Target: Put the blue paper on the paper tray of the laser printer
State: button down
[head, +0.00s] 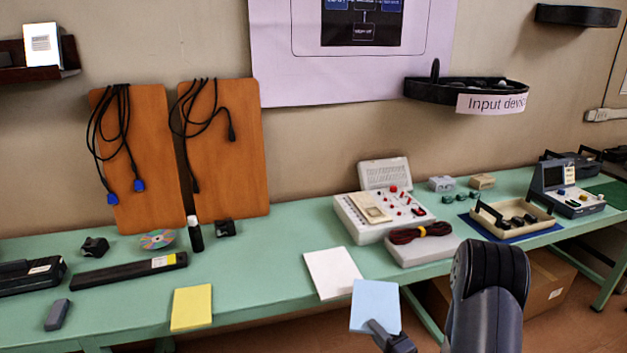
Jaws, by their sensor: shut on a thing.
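My gripper (384,332) is at the lower middle of the head view, shut on the lower edge of the blue paper (376,304). The light blue sheet stands up from the fingers, in front of the table's front edge. Its top left corner overlaps the view of a white paper (333,273) on the table; I cannot tell whether they touch. A yellow paper (192,307) lies further left near the front edge. I can make out no laser printer or paper tray in this view.
The green table (270,255) runs along the wall. A long black cartridge (130,269), a disc (158,239) and a black device (30,277) lie on the left. A white electronics kit (384,213), a cable box (424,246) and a beige tray (514,218) stand right. A cardboard box (548,282) sits below.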

jog(key=r+h, duration=0.1)
jog(key=r, duration=0.2)
jog(key=w+r+m+t+h, duration=0.1)
jog(key=r, duration=0.5)
jog(key=shift+w+r+m+h, duration=0.15)
jog(key=shift+w+m+h, duration=0.2)
jog(key=shift+m+h, duration=0.05)
jog(key=shift+r, duration=0.45)
